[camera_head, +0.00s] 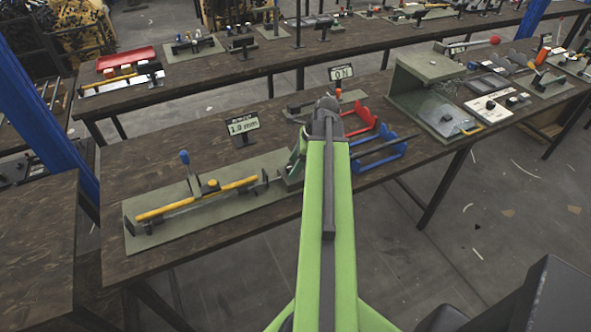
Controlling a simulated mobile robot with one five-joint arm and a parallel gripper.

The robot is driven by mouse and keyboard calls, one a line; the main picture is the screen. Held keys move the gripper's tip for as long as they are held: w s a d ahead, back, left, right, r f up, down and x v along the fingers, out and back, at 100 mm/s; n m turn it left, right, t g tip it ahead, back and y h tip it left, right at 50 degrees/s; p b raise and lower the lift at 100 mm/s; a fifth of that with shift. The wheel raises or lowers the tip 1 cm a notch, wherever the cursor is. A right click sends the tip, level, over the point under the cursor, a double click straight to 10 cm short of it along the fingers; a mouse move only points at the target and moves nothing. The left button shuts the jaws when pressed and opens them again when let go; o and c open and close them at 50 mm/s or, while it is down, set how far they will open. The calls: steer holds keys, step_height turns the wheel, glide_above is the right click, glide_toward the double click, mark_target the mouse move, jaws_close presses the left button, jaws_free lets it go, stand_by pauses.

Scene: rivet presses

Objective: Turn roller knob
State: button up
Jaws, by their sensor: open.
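No part is plainly marked as the roller knob, so I cannot tell which one it is. On the near bench, a green-grey plate (215,233) carries a long yellow rod (160,211) between dark end brackets. A blue ball-topped lever (185,158) stands upright behind the rod, and a small yellow knob (212,184) sits near its middle. My green arm reaches up the middle of the view to a dark joint over the bench. My gripper is hidden beyond the arm. The arm also covers part of the bench right of the plate.
A sign reading 1.0 mm (243,126) stands behind the plate, and an ON sign (341,73) is farther back. Red (361,122) and blue (403,147) brackets sit right of my arm. A grey hood (427,73) stands farther right. The bench's left end (135,170) is clear.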

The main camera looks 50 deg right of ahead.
steer(key=shift+c, duration=0.4)
steer(key=c, duration=1.3)
steer(key=shift+w+d+n+g, duration=0.1)
steer(key=shift+n+g, duration=0.2)
steer(key=shift+n, duration=0.6)
steer(key=shift+n+y, duration=0.5)
steer(key=shift+n, duration=0.4)
steer(key=o, duration=1.4)
